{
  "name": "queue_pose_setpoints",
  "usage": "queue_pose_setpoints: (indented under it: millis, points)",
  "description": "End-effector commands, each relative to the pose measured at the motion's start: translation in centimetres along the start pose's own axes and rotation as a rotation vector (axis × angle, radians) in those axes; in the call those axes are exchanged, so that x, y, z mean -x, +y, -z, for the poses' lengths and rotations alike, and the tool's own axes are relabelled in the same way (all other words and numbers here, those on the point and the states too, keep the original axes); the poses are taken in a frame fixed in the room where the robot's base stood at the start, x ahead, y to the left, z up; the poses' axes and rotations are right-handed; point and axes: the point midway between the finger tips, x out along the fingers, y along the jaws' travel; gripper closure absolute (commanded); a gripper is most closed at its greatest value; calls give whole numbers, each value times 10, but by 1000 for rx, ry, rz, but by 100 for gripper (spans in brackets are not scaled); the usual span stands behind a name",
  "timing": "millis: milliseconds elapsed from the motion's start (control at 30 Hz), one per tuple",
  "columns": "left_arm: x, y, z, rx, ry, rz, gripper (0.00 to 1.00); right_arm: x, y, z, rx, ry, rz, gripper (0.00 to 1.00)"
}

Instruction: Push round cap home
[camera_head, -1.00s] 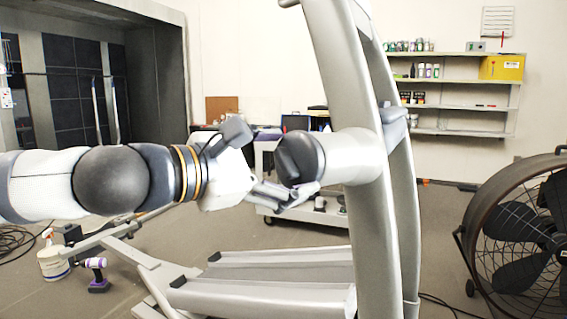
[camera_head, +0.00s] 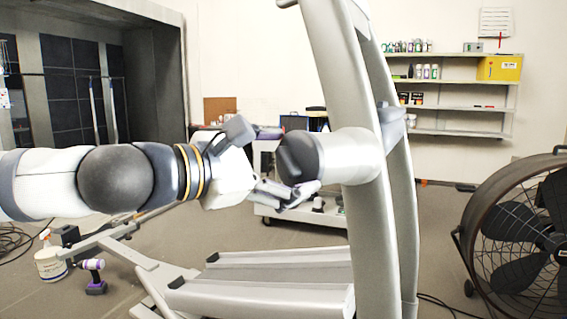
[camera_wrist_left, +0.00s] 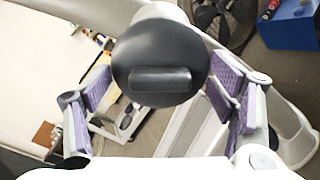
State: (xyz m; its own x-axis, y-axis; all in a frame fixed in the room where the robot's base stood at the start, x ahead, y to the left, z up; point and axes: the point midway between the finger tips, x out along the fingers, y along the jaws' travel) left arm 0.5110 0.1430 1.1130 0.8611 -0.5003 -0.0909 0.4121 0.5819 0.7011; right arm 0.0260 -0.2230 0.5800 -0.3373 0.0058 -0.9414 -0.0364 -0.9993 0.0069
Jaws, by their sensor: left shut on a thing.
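The round cap (camera_head: 298,158) is dark grey, with a raised bar across its face. It sits at the end of the light grey round housing (camera_head: 350,158) on the elliptical's upright (camera_head: 345,90). Any gap behind the cap is too small to tell. In the left wrist view the cap (camera_wrist_left: 160,52) faces me, its bar roughly level. My left gripper (camera_head: 284,162) comes in from the left and is shut on the cap, one finger above and one below in the head view. Its purple pads flank the cap in the wrist view. My right gripper is not in view.
The elliptical's long rails (camera_head: 260,296) lie low in front. A large fan (camera_head: 515,230) stands at the right. A white cart (camera_head: 265,208) is behind the cap.

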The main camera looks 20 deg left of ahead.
Motion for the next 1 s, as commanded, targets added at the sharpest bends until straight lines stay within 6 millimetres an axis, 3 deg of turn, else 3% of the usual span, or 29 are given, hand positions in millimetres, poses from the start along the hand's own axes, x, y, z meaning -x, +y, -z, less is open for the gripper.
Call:
queue_pose_setpoints:
  millis: [667,700,800,1000]
  points:
    - [-7,0,0,-1,0,0,46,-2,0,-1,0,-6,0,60]
    - [-7,0,0,-1,0,-1,21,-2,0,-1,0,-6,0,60]
    - [-7,0,0,-1,0,0,0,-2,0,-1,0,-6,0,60]
    - [-7,0,0,0,0,0,0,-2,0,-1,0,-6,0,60]
